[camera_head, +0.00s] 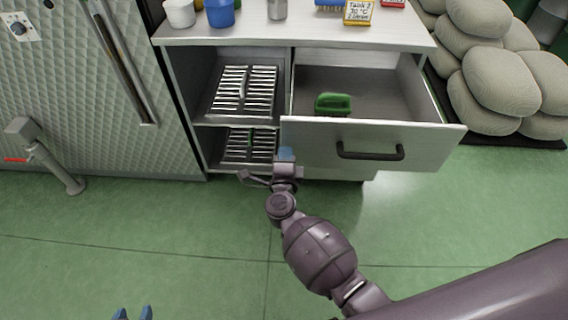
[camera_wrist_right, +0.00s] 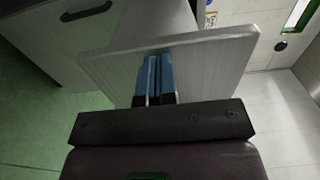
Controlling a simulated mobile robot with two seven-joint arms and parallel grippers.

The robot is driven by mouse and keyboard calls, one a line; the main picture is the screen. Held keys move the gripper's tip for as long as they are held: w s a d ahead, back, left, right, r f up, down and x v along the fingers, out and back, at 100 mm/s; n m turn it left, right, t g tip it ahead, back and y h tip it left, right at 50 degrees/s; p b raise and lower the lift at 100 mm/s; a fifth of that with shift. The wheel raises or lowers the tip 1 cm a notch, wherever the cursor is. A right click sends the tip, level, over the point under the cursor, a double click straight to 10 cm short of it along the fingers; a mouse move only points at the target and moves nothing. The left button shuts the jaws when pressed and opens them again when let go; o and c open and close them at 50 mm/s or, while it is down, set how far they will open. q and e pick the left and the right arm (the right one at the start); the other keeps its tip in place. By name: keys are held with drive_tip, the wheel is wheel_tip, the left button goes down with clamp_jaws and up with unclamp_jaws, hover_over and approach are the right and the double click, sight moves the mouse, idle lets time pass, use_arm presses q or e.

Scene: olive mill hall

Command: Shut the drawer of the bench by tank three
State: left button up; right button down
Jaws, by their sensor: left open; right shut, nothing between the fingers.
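The bench (camera_head: 185,33) has a pulled-out drawer (camera_head: 425,140) on its right side, with a grey front and a dark bar handle (camera_head: 370,151). A green object (camera_head: 333,103) lies inside the drawer. My right gripper (camera_head: 286,154) is shut and empty, with blue fingertips at the left end of the drawer front. In the right wrist view its blue fingers (camera_wrist_right: 153,78) are together against or just before a pale panel (camera_wrist_right: 215,62); contact cannot be told. My left gripper (camera_head: 133,313) is open and empty at the bottom left edge, away from the bench.
A yellow Tank 3 sign (camera_head: 358,13), a blue cup (camera_head: 220,12) and a white cup (camera_head: 180,13) stand on the bench top. Slatted shelves (camera_head: 245,88) are left of the drawer. Stacked sacks (camera_head: 500,80) lie to the right. The green floor in front is clear.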

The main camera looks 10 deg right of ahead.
use_arm(q)
drive_tip(key=shift+r, duration=0.1)
use_arm(e)
drive_tip(key=shift+w, duration=0.25)
